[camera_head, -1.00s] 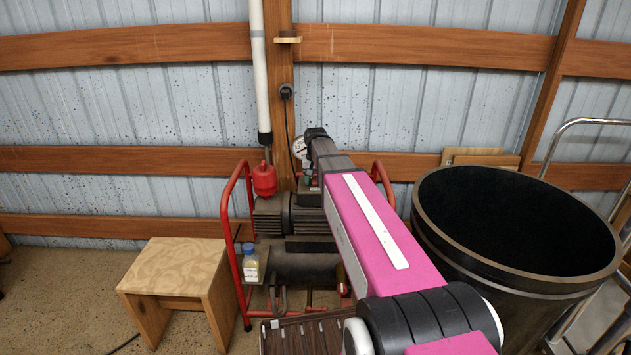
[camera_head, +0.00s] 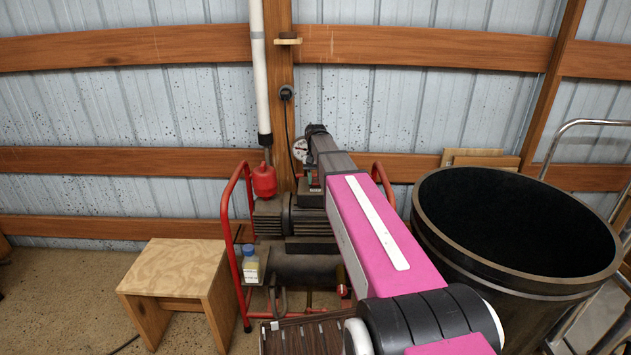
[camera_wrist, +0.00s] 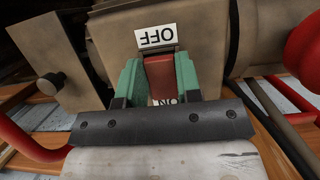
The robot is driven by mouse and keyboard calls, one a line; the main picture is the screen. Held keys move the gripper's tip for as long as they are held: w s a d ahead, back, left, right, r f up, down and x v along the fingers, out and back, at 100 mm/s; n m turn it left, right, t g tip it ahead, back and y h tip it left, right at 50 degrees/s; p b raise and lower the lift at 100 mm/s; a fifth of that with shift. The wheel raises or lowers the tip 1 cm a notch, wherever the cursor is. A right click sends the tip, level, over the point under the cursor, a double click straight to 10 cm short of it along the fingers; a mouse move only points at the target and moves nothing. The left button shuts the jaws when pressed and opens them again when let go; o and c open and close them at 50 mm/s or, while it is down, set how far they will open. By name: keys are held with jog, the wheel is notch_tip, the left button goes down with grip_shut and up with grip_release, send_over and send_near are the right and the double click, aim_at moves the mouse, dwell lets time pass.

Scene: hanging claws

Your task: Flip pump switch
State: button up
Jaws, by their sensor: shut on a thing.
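The red pump switch (camera_wrist: 159,76) shows in the wrist view, set in a tan-grey housing (camera_wrist: 205,32). An upside-down OFF label (camera_wrist: 156,37) is at its upper end, and a partly covered ON label (camera_wrist: 165,101) is at its lower end. My gripper (camera_wrist: 157,68) has its green fingers on either side of the switch and is shut on it. In the head view, the pump (camera_head: 290,215) stands in a red tubular frame (camera_head: 227,235) against the wall.
A large black barrel (camera_head: 450,245) stands close to the right of my arm. A wooden stool (camera_head: 175,268) is left of the pump. A small bottle (camera_head: 250,267) is at the frame's left side. A white pipe (camera_head: 258,80) runs up the wall.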

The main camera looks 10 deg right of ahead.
jog(key=o, duration=0.9)
jog(key=shift+s, duration=0.1)
